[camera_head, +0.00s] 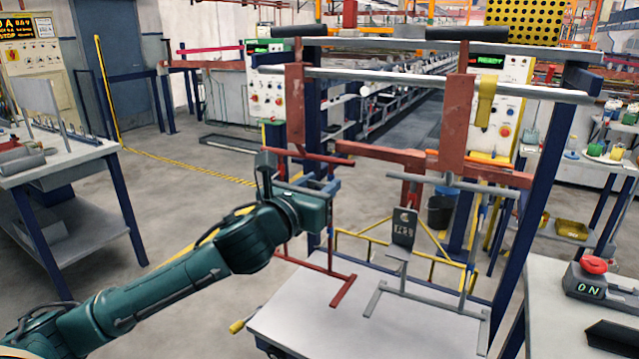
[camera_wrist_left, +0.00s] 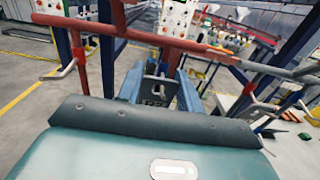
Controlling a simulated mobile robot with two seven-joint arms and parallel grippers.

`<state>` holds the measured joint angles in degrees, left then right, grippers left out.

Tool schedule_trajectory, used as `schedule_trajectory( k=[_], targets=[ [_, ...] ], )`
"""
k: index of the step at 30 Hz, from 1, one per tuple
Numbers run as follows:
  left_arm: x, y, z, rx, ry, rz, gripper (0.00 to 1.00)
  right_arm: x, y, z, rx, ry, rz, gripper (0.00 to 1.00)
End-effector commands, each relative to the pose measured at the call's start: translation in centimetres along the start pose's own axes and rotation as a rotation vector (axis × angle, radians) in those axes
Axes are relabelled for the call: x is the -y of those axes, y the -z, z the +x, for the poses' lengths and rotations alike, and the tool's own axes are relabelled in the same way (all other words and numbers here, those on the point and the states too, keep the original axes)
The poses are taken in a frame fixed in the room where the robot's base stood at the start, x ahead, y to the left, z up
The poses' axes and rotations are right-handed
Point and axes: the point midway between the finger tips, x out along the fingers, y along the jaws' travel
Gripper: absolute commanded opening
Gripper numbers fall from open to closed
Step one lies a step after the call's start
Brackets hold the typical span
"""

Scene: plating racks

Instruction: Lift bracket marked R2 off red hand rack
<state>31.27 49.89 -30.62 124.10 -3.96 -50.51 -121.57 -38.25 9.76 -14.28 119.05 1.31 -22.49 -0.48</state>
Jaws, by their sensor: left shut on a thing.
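The red hand rack (camera_head: 343,289) stands on the white table, its red crossbar (camera_head: 318,156) near my left gripper (camera_head: 326,184). In the head view the held bracket is mostly hidden by the gripper. I cannot tell whether it still touches the rack. Another dark bracket (camera_head: 403,227) with blurred white marking hangs to the right. My right gripper is not in view.
A grey rack (camera_head: 408,294) stands right of the red one on the white table (camera_head: 300,317). A blue frame with a long overhead bar (camera_head: 420,83) rises behind. A side table (camera_head: 70,167) is at left; a red button box (camera_head: 592,276) is at right.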

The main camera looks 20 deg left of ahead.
Motion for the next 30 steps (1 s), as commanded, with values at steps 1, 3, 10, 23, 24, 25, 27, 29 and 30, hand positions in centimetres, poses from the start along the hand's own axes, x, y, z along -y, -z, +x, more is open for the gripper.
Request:
schedule_trajectory(
  k=[1, 3, 10, 23, 24, 25, 27, 29, 30],
  targets=[
    [-0.1, -0.2, 0.0, 0.005, -0.001, 0.001, 0.13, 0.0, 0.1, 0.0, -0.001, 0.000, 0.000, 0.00],
    [-0.1, -0.2, 0.0, 0.005, -0.001, 0.001, 0.13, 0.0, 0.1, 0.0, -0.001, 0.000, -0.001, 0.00],
    [-0.1, -0.2, -0.1, 0.006, -0.001, 0.002, 0.13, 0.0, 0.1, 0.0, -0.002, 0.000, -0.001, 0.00],
    [0.0, -0.2, -1.7, 0.004, 0.000, 0.003, 0.13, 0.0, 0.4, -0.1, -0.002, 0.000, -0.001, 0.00],
    [0.0, -0.1, -1.8, 0.004, 0.000, 0.002, 0.13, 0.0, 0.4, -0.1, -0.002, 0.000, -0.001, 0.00],
    [0.0, -0.1, -1.9, 0.004, 0.000, 0.002, 0.13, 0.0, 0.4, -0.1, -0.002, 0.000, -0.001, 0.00],
    [0.0, -0.1, -1.9, 0.003, -0.001, 0.001, 0.13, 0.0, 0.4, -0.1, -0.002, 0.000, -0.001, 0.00],
    [0.0, -0.1, -1.9, 0.003, -0.001, 0.001, 0.13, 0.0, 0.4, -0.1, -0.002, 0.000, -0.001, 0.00],
    [0.0, -0.1, -1.9, 0.003, -0.001, 0.001, 0.13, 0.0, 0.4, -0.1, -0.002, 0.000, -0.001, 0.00]
  ],
)
